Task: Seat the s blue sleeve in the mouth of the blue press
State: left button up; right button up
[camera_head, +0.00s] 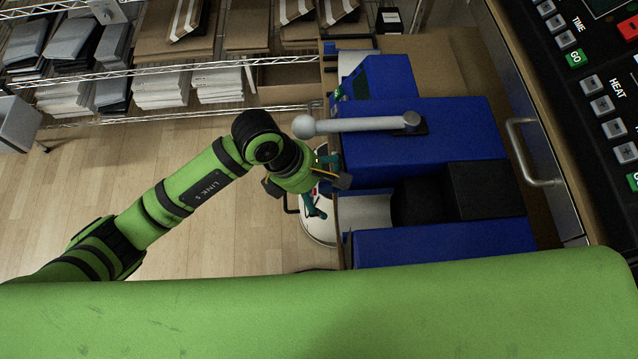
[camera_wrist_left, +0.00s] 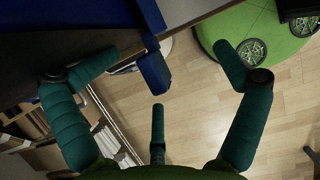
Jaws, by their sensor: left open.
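The blue press (camera_head: 455,128) stands on the bench right of centre in the head view, with a grey lever (camera_head: 365,124) across its top. Its pale curved mouth (camera_head: 366,213) opens toward the left. My left gripper (camera_head: 322,182) is just left of the mouth, beyond the bench edge, with its teal fingers spread and nothing seen between them. In the left wrist view my left gripper (camera_wrist_left: 168,66) is also open. A small blue block (camera_wrist_left: 153,75) shows past the fingers there; I cannot tell what it belongs to. I cannot make out the s blue sleeve. My right gripper is not in view.
A wire shelf (camera_head: 180,68) with cardboard and stacked packs stands at the back left. A cabinet handle (camera_head: 530,150) and a keypad panel (camera_head: 600,85) are on the right. A white round object (camera_head: 318,228) shows below the gripper. Wooden floor (camera_head: 120,160) is open on the left.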

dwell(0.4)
pick_arm(q)
jog(key=shift+r+p, duration=2.85)
jog(key=shift+r, duration=1.2)
jog(key=shift+r, duration=0.1)
